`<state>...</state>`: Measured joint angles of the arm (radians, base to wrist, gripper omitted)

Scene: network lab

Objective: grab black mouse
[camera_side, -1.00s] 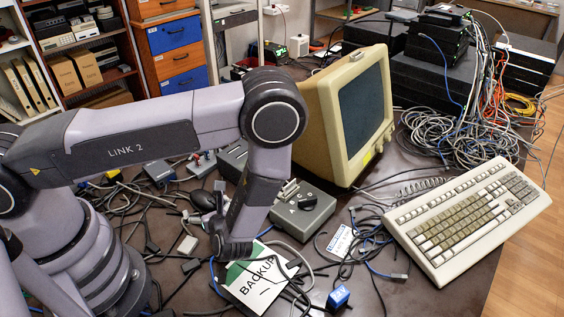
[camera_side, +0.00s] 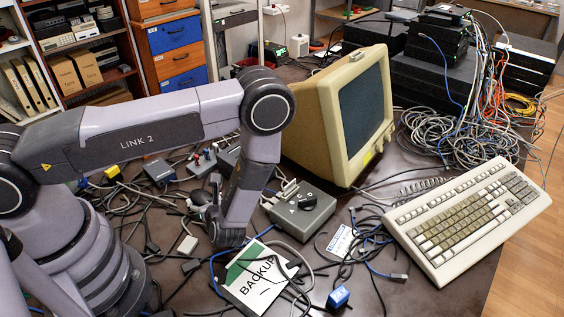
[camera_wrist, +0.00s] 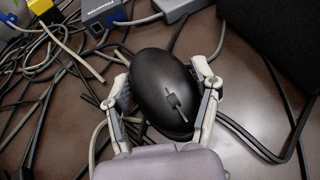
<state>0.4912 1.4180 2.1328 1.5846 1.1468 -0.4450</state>
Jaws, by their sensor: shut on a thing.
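The black mouse (camera_wrist: 160,85) is a rounded dark shape with a scroll wheel, in the middle of the wrist view. My gripper (camera_wrist: 165,95) has one finger on each side of it, and is shut on it. In the side view my gripper (camera_side: 207,203) points away to the left of the grey switch box, low over the cables. The mouse is mostly hidden there by my arm, with a dark rounded part (camera_side: 201,197) showing. I cannot tell whether the mouse is clear of the table.
Tangled cables (camera_wrist: 60,75) lie around the mouse. A grey switch box (camera_side: 303,210), a beige monitor (camera_side: 345,115), a backup sheet (camera_side: 258,278) and a beige keyboard (camera_side: 468,220) are on the dark table. A grey box (camera_wrist: 103,12) is at the top of the wrist view.

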